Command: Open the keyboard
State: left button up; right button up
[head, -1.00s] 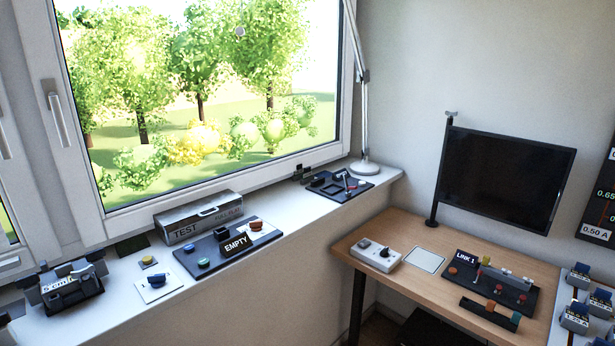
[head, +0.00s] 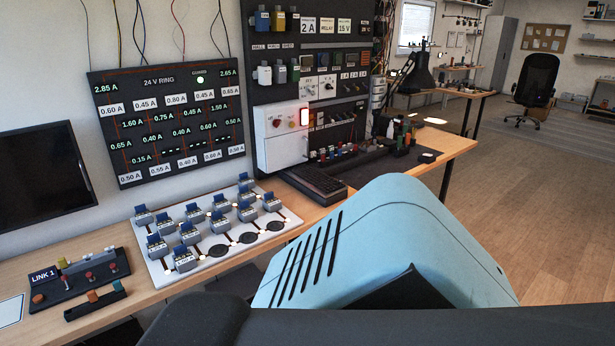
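A dark keyboard (head: 314,184) lies on the wooden desk in the head view, near the desk's front edge. It sits below a white box with buttons and to the right of the white board of blue-topped modules. It is small in the picture, so I cannot tell whether it is folded or has a cover. Neither of my grippers is in view.
A white board (head: 161,264) with several blue-topped modules stands left of the keyboard. The LINK 1 panel (head: 65,296) is at far left. A 24 V RING display (head: 146,177) and a dark equipment panel (head: 330,60) rise behind. Open floor (head: 540,200) lies to the right.

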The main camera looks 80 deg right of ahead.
aim_at(325, 186)
jog(key=z, duration=2.55)
jog(key=i+l+z, duration=0.15)
jog(key=i+z, duration=0.15)
jog(key=i, duration=0.15)
jog(key=i+z, duration=0.35)
jog(key=i, duration=0.1)
